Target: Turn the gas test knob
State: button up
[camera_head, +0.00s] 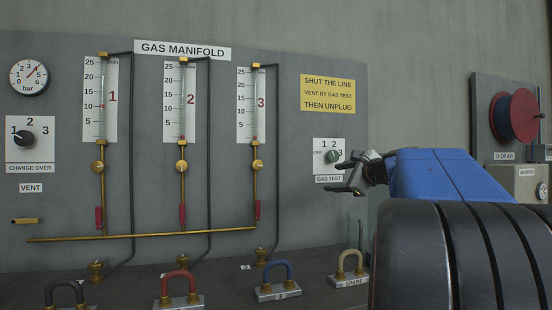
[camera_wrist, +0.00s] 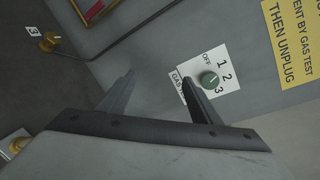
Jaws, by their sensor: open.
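The gas test knob (camera_head: 333,156) is a round green knob on a white plate (camera_head: 322,145) marked OFF, 1, 2, 3, at the right of the manifold panel. In the wrist view the knob (camera_wrist: 209,80) sits just beyond the tip of one finger. My gripper (camera_head: 342,178) is open and empty, in front of the plate's lower right. In the wrist view my gripper (camera_wrist: 158,80) has its fingers wide apart, one beside the knob and the other off to the left. I cannot tell whether the near finger touches the plate. The knob's exact setting is too small to read.
The grey panel (camera_head: 285,120) carries three flow tubes, a gauge (camera_head: 29,76), a change over knob (camera_head: 23,137) and a yellow sign (camera_head: 328,94). Several coloured padlock-shaped handles, one blue (camera_head: 277,272), stand on the ledge below. A red reel (camera_head: 514,115) hangs at right.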

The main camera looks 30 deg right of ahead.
aim_at(334, 157)
jog(key=s+d+r+m+t+h, duration=0.1)
jog(key=s+d+r+m+h, duration=0.2)
jog(key=d+r, duration=0.5)
jog(key=shift+m, duration=0.7)
jog(key=x, duration=1.2)
jog(key=d+f+x, duration=0.1)
jog(key=x, duration=0.5)
jog(key=shift+w+d, duration=0.15)
jog(key=shift+w, duration=0.05)
jog(key=c, duration=1)
